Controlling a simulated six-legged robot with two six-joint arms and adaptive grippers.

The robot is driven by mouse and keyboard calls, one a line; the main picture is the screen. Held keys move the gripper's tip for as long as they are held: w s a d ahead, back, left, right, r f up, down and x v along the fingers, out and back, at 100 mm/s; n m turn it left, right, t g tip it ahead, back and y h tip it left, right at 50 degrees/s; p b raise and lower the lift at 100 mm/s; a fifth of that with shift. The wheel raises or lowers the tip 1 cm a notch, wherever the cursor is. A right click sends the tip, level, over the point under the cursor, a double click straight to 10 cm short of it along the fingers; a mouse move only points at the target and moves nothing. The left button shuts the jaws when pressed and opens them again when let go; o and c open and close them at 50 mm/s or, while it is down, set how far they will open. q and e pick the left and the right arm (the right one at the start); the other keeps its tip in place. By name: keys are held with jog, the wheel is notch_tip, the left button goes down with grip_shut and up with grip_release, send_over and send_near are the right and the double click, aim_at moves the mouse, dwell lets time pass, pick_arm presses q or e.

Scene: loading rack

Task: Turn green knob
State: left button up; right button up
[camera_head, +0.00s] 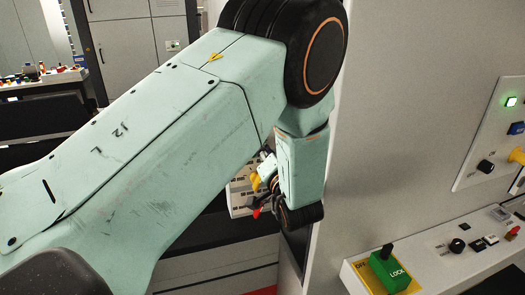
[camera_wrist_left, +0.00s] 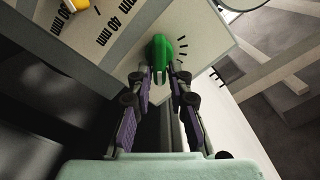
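The green knob (camera_wrist_left: 162,52) is on a light panel with black tick marks beside it, at the top middle of the left wrist view. My left gripper (camera_wrist_left: 159,76) points at it, with its two dark, purple-padded fingers apart on either side of the knob's near end. I cannot tell whether the fingers touch the knob. In the head view my left arm reaches across to a small white box (camera_head: 240,197) with yellow and red knobs. The arm hides most of that box, and the green knob does not show there. My right gripper is in neither view.
A large grey panel (camera_head: 400,100) stands right of my arm. It carries a control plate with a lit green button (camera_head: 511,102). Below is a ledge with a green LOCK switch (camera_head: 388,270). A yellow knob (camera_wrist_left: 72,5) with "40 mm" markings nearby shows at the wrist view's upper left.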

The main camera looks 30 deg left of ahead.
pick_arm(q)
jog(key=shift+o, duration=1.4)
jog(key=shift+s+d, duration=0.1)
jog(key=shift+f, duration=0.1)
notch_tip(320, 180, up, 10)
